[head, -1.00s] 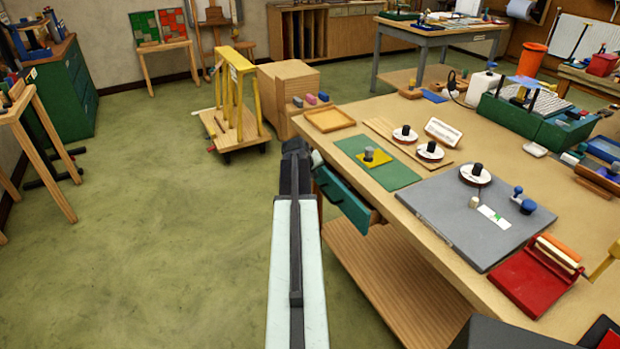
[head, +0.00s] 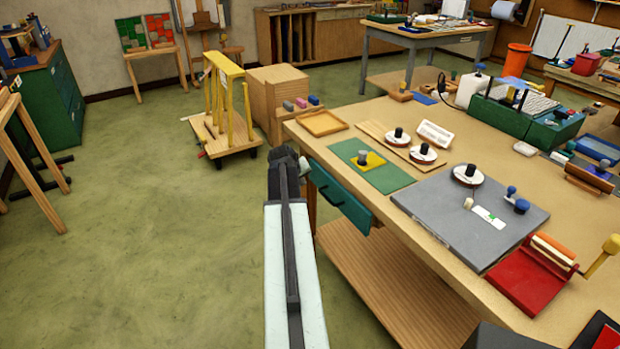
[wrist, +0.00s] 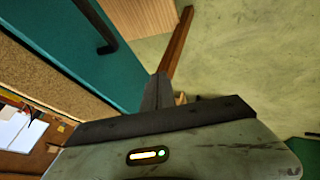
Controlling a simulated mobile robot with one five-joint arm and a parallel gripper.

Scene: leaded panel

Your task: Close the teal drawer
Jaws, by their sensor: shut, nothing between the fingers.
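The teal drawer (head: 341,200) sits under the near left edge of the workbench (head: 440,262), with a dark bar handle on its front. In the head view its front lies close under the tabletop; I cannot tell whether it is flush. In the wrist view the teal front (wrist: 112,68) and its dark handle (wrist: 95,27) fill the upper left. My gripper (wrist: 158,92) is shut and empty, beside an edge of the teal front. I cannot tell whether it touches it. In the head view my arm partly hides the gripper, just left of the drawer.
The bench top holds a green mat (head: 394,180), a grey board (head: 440,212) and a red tray (head: 522,283). A wooden lower shelf (head: 385,275) lies below the drawer. A yellow-framed cart (head: 222,135) stands behind. Open green floor (head: 150,240) lies to the left.

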